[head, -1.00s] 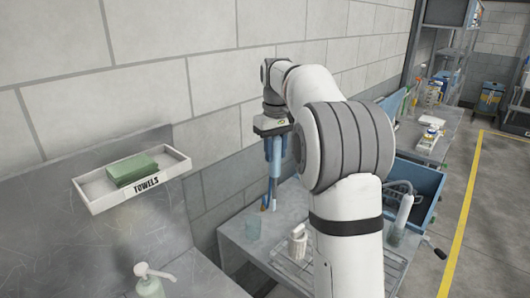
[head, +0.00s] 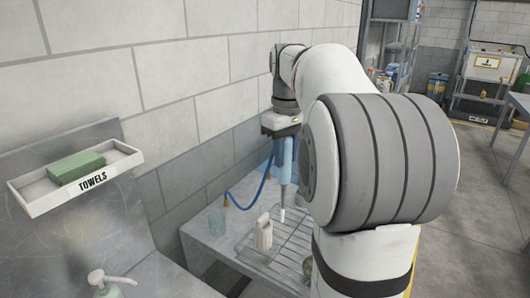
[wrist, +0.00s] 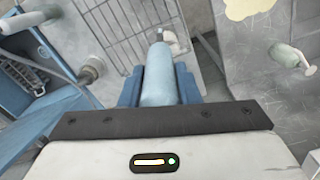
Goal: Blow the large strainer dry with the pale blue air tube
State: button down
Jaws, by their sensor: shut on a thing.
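My gripper (head: 285,160) is shut on the pale blue air tube (wrist: 158,80), with a blue finger on each side of it. The tube points down over the wire rack on the bench, and its pale tip (head: 282,214) shows in the head view. A blue hose (head: 240,200) hangs near it by the wall. A small white item (head: 264,235) stands on the rack, just left of the tip and apparently apart from it. I cannot tell whether it is the large strainer. A greenish item (head: 308,268) is partly hidden by my arm.
A towel tray (head: 108,180) is on the left. A pump bottle (head: 108,287) is below it. A blue bin (wrist: 25,120) shows left in the wrist view.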

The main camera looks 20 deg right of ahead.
jog(key=s+d, duration=0.5)
jog(key=s, duration=0.3)
jog(key=s+d+b, duration=0.1)
jog(key=s+d, duration=0.5)
jog(key=s, duration=0.2)
jog(key=shift+s, duration=0.25)
